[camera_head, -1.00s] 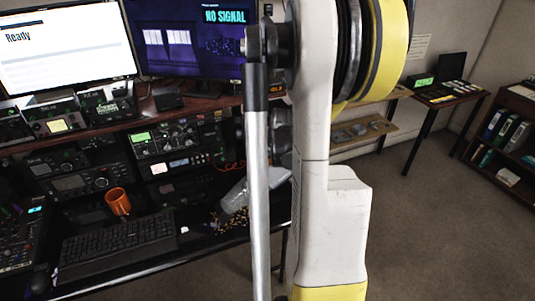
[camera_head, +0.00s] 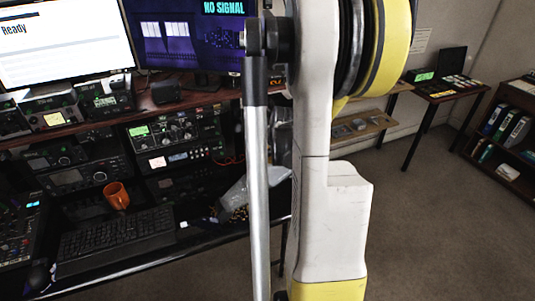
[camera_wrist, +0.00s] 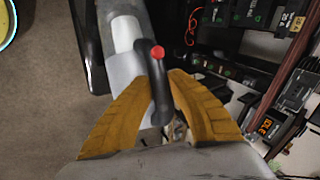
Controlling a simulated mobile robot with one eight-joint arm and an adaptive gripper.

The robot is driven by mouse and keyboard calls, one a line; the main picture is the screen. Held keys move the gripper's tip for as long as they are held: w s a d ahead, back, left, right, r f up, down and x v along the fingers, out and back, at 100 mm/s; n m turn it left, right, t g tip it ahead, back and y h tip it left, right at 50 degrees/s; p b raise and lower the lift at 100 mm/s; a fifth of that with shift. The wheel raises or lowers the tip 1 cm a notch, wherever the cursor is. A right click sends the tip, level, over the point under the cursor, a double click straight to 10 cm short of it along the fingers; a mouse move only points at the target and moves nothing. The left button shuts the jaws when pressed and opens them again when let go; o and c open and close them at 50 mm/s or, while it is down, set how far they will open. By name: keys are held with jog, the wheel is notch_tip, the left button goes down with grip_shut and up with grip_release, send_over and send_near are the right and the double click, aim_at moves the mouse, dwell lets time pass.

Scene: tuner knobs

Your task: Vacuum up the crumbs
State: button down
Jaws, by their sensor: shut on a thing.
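A hand vacuum shows in the wrist view with a white and grey body (camera_wrist: 124,62) and a black handle with a red button (camera_wrist: 157,52). My gripper (camera_wrist: 160,84) has its two yellow fingers shut on the handle. In the head view the vacuum's grey, see-through nozzle (camera_head: 235,196) points down and left at the desk, over the crumbs. A few tan crumbs (camera_head: 241,214) show by the nozzle's lower edge. I cannot tell whether the nozzle touches the desk. My arm hides the rest of the vacuum and my gripper in the head view.
The black desk holds a keyboard (camera_head: 117,232) and an orange mug (camera_head: 117,195) left of the nozzle. Radio units (camera_head: 172,135) stand behind it, below two monitors (camera_head: 66,45). Open carpet (camera_head: 430,230) lies to the right, with a bookshelf (camera_head: 508,140) beyond.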

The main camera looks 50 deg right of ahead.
jog(key=shift+s+d, duration=0.5)
jog(key=shift+d, duration=0.3)
jog(key=shift+s+d, duration=0.45)
jog(key=shift+d, duration=0.3)
jog(key=shift+s+d, duration=0.5)
jog(key=shift+d, duration=0.3)
jog(key=shift+s+d+b, duration=0.15)
jog(key=shift+s+d, duration=0.35)
jog(key=shift+d, duration=0.3)
jog(key=shift+s+d+b, duration=0.2)
jog(key=shift+s+d, duration=0.25)
jog(key=shift+d, duration=0.3)
jog(key=shift+s+d+b, duration=0.15)
jog(key=shift+s+d, duration=0.35)
jog(key=shift+d, duration=0.4)
jog(key=s+d, duration=0.2)
jog(key=d, duration=0.1)
jog(key=s+d, duration=0.1)
jog(key=shift+d, duration=0.25)
jog(key=shift+w, duration=0.1)
